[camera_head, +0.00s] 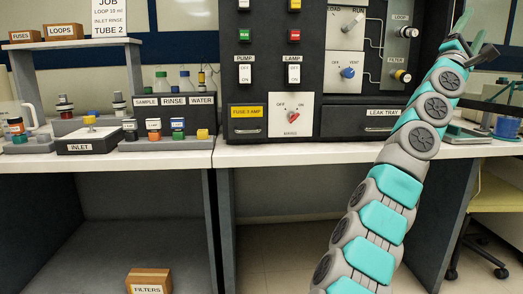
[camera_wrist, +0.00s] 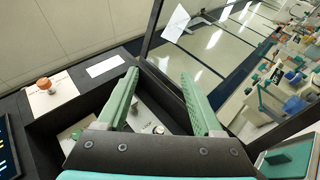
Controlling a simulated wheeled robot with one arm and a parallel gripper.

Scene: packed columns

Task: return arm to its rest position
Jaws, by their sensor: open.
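My gripper (camera_head: 470,40) is at the top right of the head view, at the end of my raised grey and teal arm, beside the right side of the dark instrument panel. In the wrist view, my gripper (camera_wrist: 160,98) shows two green fingers spread apart with nothing between them. Behind the fingers is a dark-edged recess with a small round metallic part (camera_wrist: 158,129).
The instrument panel (camera_head: 258,60) stands on the white bench (camera_head: 180,160). To its left are small bottles, an INLET box (camera_head: 88,140) and a shelf with FUSES (camera_head: 26,36) and LOOPS (camera_head: 64,31) boxes. A FILTERS box (camera_head: 148,281) sits below. A blue container (camera_head: 507,127) is at right.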

